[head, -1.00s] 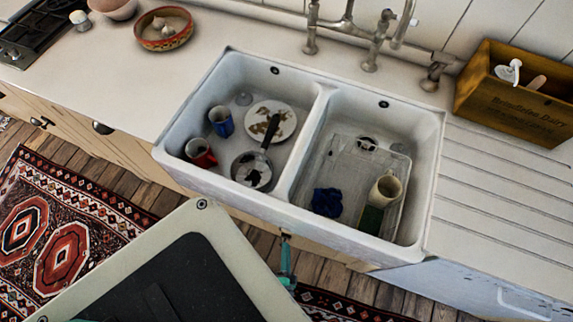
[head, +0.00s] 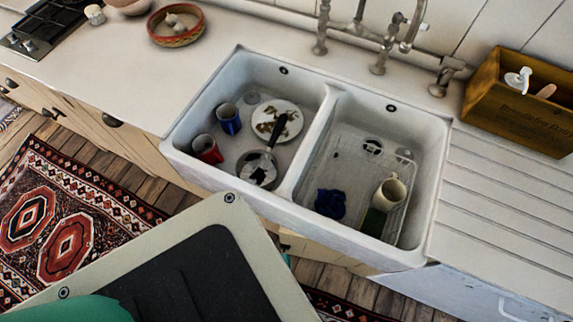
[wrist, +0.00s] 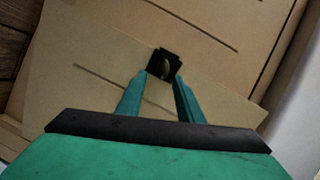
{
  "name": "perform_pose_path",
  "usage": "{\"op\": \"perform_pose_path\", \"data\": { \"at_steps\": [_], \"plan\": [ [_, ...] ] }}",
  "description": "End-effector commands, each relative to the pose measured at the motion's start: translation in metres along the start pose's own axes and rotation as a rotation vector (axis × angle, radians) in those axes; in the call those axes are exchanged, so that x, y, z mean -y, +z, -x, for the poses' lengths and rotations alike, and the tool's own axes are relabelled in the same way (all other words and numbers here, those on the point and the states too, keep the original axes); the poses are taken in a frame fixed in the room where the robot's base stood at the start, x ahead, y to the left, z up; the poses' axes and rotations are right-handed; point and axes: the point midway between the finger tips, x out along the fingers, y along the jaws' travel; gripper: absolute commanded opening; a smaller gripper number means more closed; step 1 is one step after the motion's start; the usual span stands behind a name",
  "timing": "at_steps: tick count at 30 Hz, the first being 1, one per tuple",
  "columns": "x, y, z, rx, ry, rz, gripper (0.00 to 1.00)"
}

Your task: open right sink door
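In the wrist view, my gripper (wrist: 163,72) has its two teal fingers reaching to a small dark handle on a cream cupboard door (wrist: 120,75). The dark fingertips are close together around the handle and partly hide it. The door's plane sits at an angle to the cabinet front behind it, so it appears slightly ajar. In the head view, a strip of the door's cream wood (head: 308,246) shows below the sink front. My gripper is hidden there behind my own arm.
Above is the white double sink (head: 330,215) with mugs, a plate and a pan in its left basin and a rack in the right one. A patterned rug (head: 60,225) lies on the wooden floor at the left. A white panel (head: 450,290) is right of the cupboard.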

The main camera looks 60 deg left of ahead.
Motion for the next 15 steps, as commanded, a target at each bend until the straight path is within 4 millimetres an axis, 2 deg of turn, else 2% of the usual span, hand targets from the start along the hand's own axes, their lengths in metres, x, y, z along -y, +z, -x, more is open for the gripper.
{"op": "perform_pose_path", "data": {
  "at_steps": [5, 8, 11, 15],
  "plan": [
    [0.000, 0.000, 0.005, 0.002, -0.002, 0.002, 0.34],
    [-0.001, -0.001, 0.015, 0.000, -0.001, 0.002, 0.34],
    [0.000, 0.000, 0.028, -0.001, 0.000, 0.001, 0.34],
    [0.000, 0.001, 0.057, -0.001, 0.002, 0.000, 0.34]
  ]
}}
